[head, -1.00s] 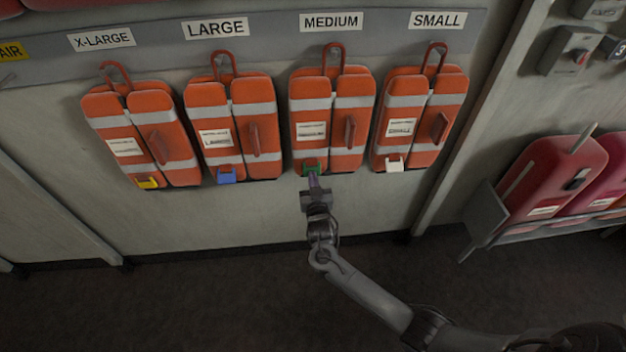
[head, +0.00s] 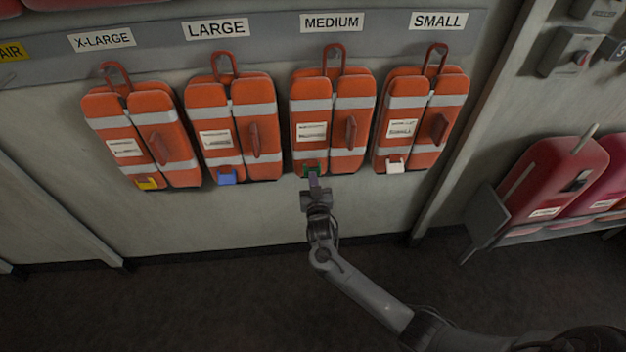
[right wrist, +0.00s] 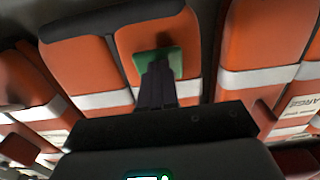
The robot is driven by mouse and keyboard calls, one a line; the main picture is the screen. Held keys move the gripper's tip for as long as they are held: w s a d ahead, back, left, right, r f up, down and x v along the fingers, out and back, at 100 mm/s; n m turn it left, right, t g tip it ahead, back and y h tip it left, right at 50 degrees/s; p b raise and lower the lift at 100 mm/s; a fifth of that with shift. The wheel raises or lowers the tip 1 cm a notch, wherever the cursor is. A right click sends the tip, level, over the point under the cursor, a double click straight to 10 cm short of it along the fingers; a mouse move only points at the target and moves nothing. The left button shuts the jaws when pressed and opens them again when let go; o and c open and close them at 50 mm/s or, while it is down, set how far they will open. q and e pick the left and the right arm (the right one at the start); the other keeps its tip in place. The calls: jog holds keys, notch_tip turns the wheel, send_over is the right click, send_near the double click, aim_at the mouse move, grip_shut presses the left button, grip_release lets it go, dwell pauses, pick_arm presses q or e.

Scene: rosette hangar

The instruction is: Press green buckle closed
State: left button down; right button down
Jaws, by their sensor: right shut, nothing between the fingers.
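The green buckle (head: 308,170) is at the bottom of the orange life vest (head: 352,117) under the MEDIUM sign. My right gripper (head: 313,177) is shut and empty, with its fingertips at the buckle's lower edge. In the right wrist view the shut fingers (right wrist: 158,68) overlap the green buckle (right wrist: 158,60) and hide its middle. They look to be touching it or very near. I cannot tell whether the buckle is latched. My left gripper is not in view.
Similar vests hang on both sides, with a blue buckle (head: 227,178), a yellow buckle (head: 147,183) and a white buckle (head: 396,166). A rack of red cases (head: 541,190) stands at the right. The wall below the vests is clear.

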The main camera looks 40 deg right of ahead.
dwell(0.3)
jog(key=shift+w+d, duration=0.2)
jog(key=shift+w, duration=0.15)
jog(key=shift+s+a, duration=0.1)
dwell(0.3)
jog(key=p+v, duration=0.5)
jog(key=v, duration=0.4)
jog(key=shift+p, duration=0.3)
dwell(0.9)
